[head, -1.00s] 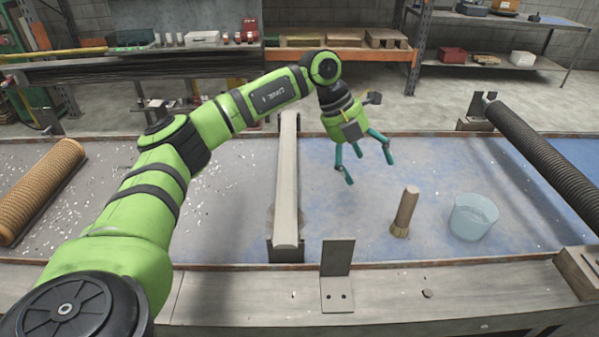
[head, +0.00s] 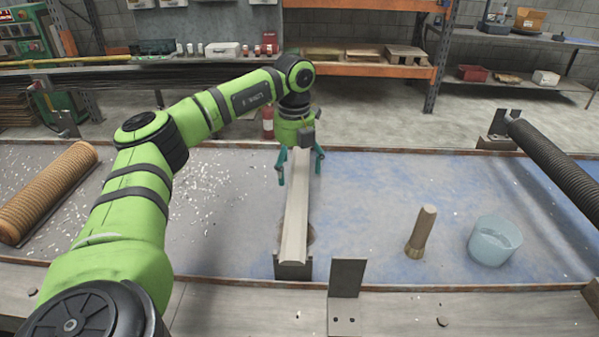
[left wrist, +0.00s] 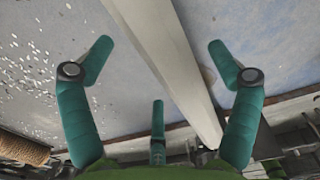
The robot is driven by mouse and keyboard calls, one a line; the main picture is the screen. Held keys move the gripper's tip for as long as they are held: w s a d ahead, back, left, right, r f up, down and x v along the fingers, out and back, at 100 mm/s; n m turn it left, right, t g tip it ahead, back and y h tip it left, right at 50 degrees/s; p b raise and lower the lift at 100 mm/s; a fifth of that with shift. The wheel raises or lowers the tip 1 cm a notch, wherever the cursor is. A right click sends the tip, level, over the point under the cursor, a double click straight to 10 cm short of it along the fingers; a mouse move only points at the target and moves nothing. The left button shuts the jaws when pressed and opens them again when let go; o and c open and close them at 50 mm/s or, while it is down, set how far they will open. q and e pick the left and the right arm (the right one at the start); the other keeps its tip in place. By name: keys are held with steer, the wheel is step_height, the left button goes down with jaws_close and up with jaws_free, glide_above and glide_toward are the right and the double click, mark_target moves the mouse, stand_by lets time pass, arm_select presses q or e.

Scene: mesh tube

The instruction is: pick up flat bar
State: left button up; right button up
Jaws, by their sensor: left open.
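The flat bar (head: 297,212) is a long pale strip running from front to back across the table's middle, its near end in a dark bracket (head: 293,267). My left gripper (head: 300,178) is open above the far part of the bar, its teal fingers pointing down on both sides of it. In the left wrist view the bar (left wrist: 165,62) runs diagonally between the spread fingers (left wrist: 160,75), and nothing is held. I cannot tell the exact height of the fingertips over the bar. My right gripper is not in view.
A tan ribbed roll (head: 48,192) lies at the left and a dark mesh tube (head: 560,168) at the right. An upright metal plate (head: 347,280) stands at the front edge.

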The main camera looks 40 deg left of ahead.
mark_target(296, 170)
arm_select(q)
steer(key=shift+s+d, duration=0.1)
jaws_close()
steer(key=shift+s+d, duration=0.15)
steer(key=shift+s, duration=0.1)
steer(key=shift+r, duration=0.15)
steer(key=shift+w+r, duration=0.25)
steer(key=shift+r, duration=0.05)
steer(key=r, duration=0.2)
steer(key=r+b, duration=0.1)
steer(key=shift+w+a, duration=0.25)
steer(key=shift+w, duration=0.05)
steer(key=w+d+r, duration=0.4)
steer(key=d+r, duration=0.3)
steer(key=d, duration=0.3)
steer(key=shift+w+d+b, duration=0.3)
steer(key=shift+d, duration=0.05)
